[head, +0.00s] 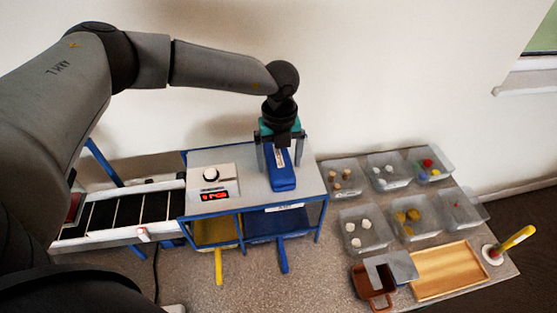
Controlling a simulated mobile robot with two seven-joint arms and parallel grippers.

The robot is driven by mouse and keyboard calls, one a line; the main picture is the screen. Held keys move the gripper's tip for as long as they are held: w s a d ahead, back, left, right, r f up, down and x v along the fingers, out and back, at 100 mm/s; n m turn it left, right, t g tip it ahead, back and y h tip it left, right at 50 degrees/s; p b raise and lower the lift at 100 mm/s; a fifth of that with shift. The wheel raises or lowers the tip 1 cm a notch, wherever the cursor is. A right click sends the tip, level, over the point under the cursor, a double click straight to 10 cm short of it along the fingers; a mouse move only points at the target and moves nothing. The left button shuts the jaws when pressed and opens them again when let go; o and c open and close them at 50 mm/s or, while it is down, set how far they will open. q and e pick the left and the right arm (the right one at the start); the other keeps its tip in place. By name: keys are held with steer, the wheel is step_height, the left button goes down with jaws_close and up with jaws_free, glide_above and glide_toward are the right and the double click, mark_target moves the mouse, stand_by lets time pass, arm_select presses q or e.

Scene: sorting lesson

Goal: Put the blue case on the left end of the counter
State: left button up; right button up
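The blue case (283,179) is on the right part of the grey-topped counter (246,181), which has a blue frame. My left gripper (280,163) points down over the case, with one finger on each side of it. The fingers are wide apart and look clear of the case's sides, so the gripper appears open. The gripper hides the case's far upper part. The left end of the counter holds a white scale (214,178) with a red display. My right gripper is not in view.
To the right, a table carries several clear bins (366,237), a wooden tray (449,271) and a brown box (366,283). Bare countertop lies between scale and case.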

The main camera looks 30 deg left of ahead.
arm_select(q)
steer(key=shift+r, duration=0.1)
jaws_close()
stand_by(0.5)
